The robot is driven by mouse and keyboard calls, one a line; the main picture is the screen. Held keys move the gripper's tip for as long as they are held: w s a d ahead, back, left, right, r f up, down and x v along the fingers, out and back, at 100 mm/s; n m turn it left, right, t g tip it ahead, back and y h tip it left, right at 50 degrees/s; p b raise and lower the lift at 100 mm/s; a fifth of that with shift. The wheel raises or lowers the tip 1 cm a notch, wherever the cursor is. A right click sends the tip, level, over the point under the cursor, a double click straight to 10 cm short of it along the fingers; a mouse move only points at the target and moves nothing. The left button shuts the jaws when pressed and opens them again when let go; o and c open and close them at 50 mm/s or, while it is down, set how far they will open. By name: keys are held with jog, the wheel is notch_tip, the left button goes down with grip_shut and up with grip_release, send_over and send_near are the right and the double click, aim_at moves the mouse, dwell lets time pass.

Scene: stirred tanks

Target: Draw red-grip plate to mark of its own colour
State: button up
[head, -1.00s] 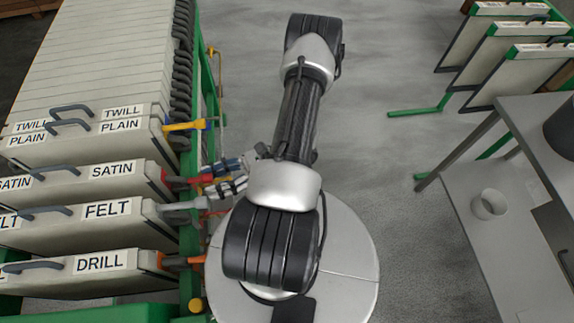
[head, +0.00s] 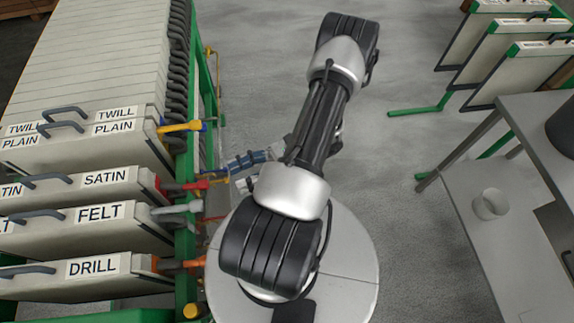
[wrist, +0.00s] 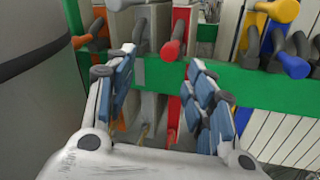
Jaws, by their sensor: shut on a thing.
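The red-grip plate (head: 70,189), labelled SATIN, hangs in the rack at left between PLAIN and FELT. Its red grip (head: 186,187) points right, past the green rail; it also shows in the wrist view (wrist: 172,49). My gripper (head: 238,173) is right of this grip, partly hidden by my arm. In the wrist view my gripper (wrist: 160,62) has its blue-padded fingers on either side of the red grip. It is shut on the red grip, though contact is not clear there. I cannot make out a red mark for certain.
Neighbouring grips are close: yellow (head: 180,127) above, grey (head: 177,208) and orange (head: 180,263) below. A green rail (wrist: 220,80) crosses the wrist view. A grey table (head: 480,235) with a cup (head: 490,204) stands at right. The floor beyond my arm is clear.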

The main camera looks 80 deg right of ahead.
jog(key=s+d+m+t+h+b, duration=0.1)
jog(key=s+d, duration=0.3)
jog(key=s, duration=0.9)
jog(key=shift+d+b, duration=0.4)
jog(key=shift+b, duration=0.3)
jog(key=shift+w+r, duration=0.1)
jog(key=shift+w, duration=0.05)
